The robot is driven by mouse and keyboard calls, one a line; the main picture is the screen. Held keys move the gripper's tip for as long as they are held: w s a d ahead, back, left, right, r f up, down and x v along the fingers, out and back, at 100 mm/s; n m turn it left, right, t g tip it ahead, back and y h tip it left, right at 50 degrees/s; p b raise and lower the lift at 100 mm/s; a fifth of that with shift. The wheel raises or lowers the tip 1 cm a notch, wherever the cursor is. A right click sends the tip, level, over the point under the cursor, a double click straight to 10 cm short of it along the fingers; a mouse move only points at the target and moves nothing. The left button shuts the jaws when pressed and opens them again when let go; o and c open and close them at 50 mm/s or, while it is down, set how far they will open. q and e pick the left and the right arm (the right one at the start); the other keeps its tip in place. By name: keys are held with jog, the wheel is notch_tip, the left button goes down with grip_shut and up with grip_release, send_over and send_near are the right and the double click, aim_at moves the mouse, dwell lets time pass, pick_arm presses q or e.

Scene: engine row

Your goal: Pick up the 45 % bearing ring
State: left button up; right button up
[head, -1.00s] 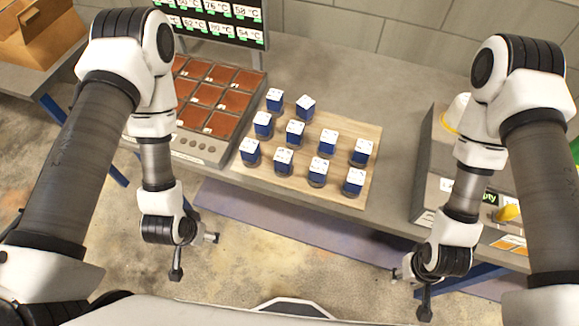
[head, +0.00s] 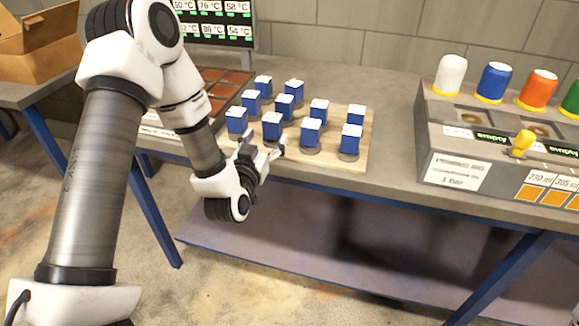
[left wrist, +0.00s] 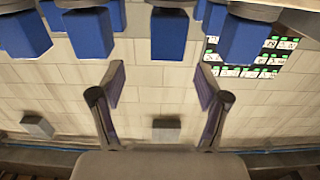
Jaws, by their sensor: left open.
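Several blue blocks with white tops (head: 352,137) stand in rows on a wooden board (head: 361,168). Grey round rings show at the feet of the front ones, such as the ring (head: 348,156) at the front right. No 45 % label can be read, so I cannot tell which ring is the 45 % one. My left gripper (head: 264,146) is open at the board's front edge, close to the front blocks and partly covering that edge. In the left wrist view its two fingers (left wrist: 160,88) are apart with nothing between them. Blue blocks (left wrist: 168,36) appear upside down beyond them. My right gripper is out of view.
A grey machine (head: 455,150) with coloured caps stands at the right of the bench (head: 392,110). A tray with brown-red squares (head: 222,88) and a temperature display (head: 212,20) are behind my left arm. The bench between board and machine is clear.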

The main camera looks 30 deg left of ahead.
aim_at(270, 121)
pick_arm(q)
jog(key=shift+w+a+f, duration=0.3)
jog(key=shift+w+a, duration=0.2)
jog(key=shift+w, duration=0.35)
jog(key=w, duration=0.1)
jog(key=w+r+p, duration=0.1)
jog(key=w+a+p, duration=0.1)
jog(key=shift+w+r, duration=0.35)
jog(key=shift+r, duration=0.05)
jog(key=shift+w+a+f, duration=0.25)
jog(key=shift+w+f, duration=0.05)
jog(key=shift+w, duration=0.3)
jog(key=shift+w+a+f, duration=0.25)
jog(key=shift+w, duration=0.35)
jog(key=shift+s+d+r, duration=0.1)
jog(key=shift+s+r, duration=0.1)
jog(key=c, duration=0.5)
grip_shut()
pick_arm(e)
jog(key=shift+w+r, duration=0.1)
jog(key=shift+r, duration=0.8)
